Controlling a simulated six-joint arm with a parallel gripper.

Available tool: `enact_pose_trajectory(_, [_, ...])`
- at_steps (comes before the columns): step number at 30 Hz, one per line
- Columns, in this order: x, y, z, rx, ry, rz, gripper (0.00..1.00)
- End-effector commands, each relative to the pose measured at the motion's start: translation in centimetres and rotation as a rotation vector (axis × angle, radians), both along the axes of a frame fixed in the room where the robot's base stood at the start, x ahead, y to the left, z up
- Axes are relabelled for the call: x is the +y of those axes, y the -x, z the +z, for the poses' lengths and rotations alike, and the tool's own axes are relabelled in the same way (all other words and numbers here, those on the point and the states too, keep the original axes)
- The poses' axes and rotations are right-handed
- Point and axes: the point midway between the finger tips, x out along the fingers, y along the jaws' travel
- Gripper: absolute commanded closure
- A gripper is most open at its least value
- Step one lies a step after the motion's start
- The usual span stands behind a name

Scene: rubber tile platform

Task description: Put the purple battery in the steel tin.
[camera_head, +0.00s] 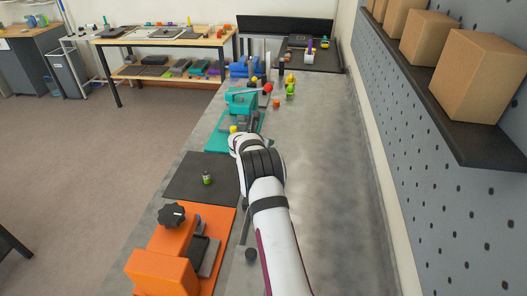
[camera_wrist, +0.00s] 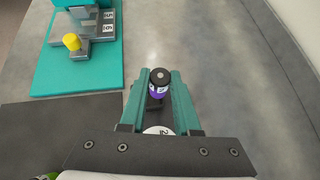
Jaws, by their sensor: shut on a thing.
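In the wrist view the purple battery (camera_wrist: 158,88), with a dark top and a pale band, stands upright between the teal fingers of my gripper (camera_wrist: 158,90). My gripper is shut on it. A round pale disc with dark marks (camera_wrist: 158,131) shows lower down between the fingers; I cannot tell what it is. In the head view my arm hides the fingers and the battery. I cannot make out the steel tin in either view.
A dark mat (camera_head: 190,190) bears a small green and black item (camera_head: 207,179). An orange fixture (camera_head: 165,260) stands nearer, and a teal fixture (camera_head: 240,103) with a yellow knob (camera_wrist: 72,41) farther off. The grey bench (camera_head: 335,190) right of my arm is clear.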

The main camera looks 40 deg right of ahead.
Motion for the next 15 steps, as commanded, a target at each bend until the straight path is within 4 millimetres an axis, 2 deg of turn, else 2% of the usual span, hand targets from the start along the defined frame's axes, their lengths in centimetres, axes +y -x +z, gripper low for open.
enact_pose_trajectory(2, [0.4, -0.6, -0.7, 0.001, -0.001, 0.001, 1.0])
enact_pose_trajectory(7, [0.4, -0.7, -3.8, 0.003, -0.002, 0.001, 1.0])
enact_pose_trajectory(15, [0.4, -0.7, -4.1, 0.0, 0.0, 0.001, 1.0])
